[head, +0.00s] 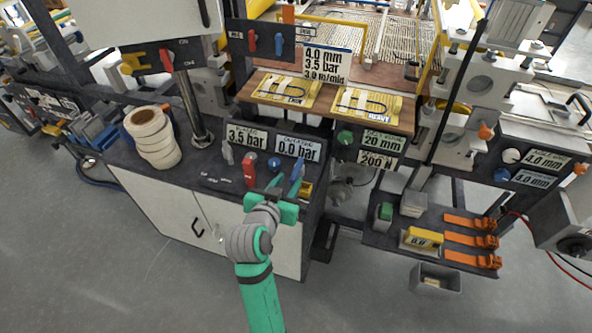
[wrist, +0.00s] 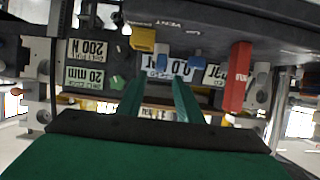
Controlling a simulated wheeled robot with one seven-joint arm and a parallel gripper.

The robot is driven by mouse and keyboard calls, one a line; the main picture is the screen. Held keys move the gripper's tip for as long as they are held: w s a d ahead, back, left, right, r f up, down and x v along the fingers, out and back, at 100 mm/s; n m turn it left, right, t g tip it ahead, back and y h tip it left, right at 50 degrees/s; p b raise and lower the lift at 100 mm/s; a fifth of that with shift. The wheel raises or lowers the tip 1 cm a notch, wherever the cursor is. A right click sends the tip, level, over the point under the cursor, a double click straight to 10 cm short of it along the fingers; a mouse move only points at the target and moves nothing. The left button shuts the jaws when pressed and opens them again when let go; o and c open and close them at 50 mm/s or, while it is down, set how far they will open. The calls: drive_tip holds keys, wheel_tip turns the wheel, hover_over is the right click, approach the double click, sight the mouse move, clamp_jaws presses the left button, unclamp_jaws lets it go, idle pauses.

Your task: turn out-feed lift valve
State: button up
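No label clearly reads "out-feed lift", so I cannot tell for sure which control is that valve. In the head view, my gripper (head: 279,186) is over the right front of the black bench top, by a blue lever (head: 297,171) and a yellow handle (head: 306,189). In the wrist view, which looks upside down, my gripper (wrist: 160,80) has its two green fingers apart with nothing between them. A blue handle (wrist: 160,63) shows just beyond the fingertips, apparently not touched. The yellow handle (wrist: 143,39) is beyond, near small lettering including "VENT".
A red lever (head: 250,170) and a blue knob (head: 274,164) stand close left of my gripper. The gauge plate (head: 297,148) behind reads 0.0 bar. White rolls (head: 152,137) stand on the bench's left. A lower shelf with orange clamps (head: 470,240) is at right. The front floor is clear.

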sight(296, 172)
drive_tip(key=x, duration=0.7)
drive_tip(key=shift+w, duration=0.1)
drive_tip(key=shift+w+d+f, duration=0.2)
drive_tip(key=shift+w, duration=0.05)
clamp_jaws()
